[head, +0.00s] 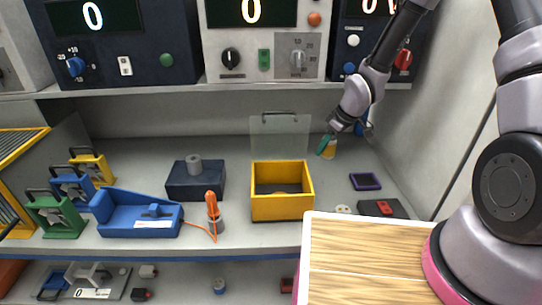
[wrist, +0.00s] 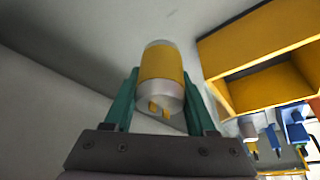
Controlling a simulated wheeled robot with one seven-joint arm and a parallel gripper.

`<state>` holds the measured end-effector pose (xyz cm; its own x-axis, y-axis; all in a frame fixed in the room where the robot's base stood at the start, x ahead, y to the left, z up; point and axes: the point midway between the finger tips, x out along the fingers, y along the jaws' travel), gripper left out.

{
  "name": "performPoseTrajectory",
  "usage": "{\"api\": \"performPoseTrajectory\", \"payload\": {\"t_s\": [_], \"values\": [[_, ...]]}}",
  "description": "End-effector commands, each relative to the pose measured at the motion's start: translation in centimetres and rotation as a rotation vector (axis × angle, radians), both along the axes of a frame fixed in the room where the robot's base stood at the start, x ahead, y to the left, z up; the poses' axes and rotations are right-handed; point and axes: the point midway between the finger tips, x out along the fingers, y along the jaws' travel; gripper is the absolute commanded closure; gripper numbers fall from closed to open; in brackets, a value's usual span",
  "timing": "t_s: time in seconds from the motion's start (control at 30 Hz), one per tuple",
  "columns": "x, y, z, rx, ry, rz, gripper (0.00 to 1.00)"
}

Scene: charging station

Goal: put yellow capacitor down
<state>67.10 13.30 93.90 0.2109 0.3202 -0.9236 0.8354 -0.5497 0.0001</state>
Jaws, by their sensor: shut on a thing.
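The yellow capacitor (wrist: 161,75) is a short yellow cylinder with a silver end and two small prongs facing the wrist camera. My gripper (wrist: 158,90) has its green fingers on both sides of the capacitor and is shut on it. In the head view, my gripper (head: 327,146) is over the back right of the bench shelf, with the capacitor (head: 329,153) at its fingers. I cannot tell whether the capacitor touches the shelf.
An open yellow box (head: 282,207) with a raised clear lid (head: 280,136) stands left of my gripper. A purple tray (head: 365,181) and a dark block with a red part (head: 381,208) lie to the right. Shelf around the capacitor looks clear.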

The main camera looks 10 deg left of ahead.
Motion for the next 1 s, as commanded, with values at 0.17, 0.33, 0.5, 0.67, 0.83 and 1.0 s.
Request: {"api": "performPoseTrajectory", "payload": {"t_s": [0.17, 0.33, 0.5, 0.67, 0.83, 1.0], "values": [[-0.2, 0.0, -2.5, -0.001, 0.006, 0.001, 1.0], [-0.1, 0.0, -5.2, -0.002, 0.003, -0.001, 1.0], [0.0, 0.0, -6.3, 0.0, 0.001, -0.002, 1.0], [-0.1, 0.0, -8.7, -0.002, 0.005, -0.002, 1.0], [0.0, 0.0, -10.0, 0.0, 0.0, -0.001, 1.0], [0.0, -0.1, -10.0, 0.0, 0.0, -0.002, 1.0]]}}
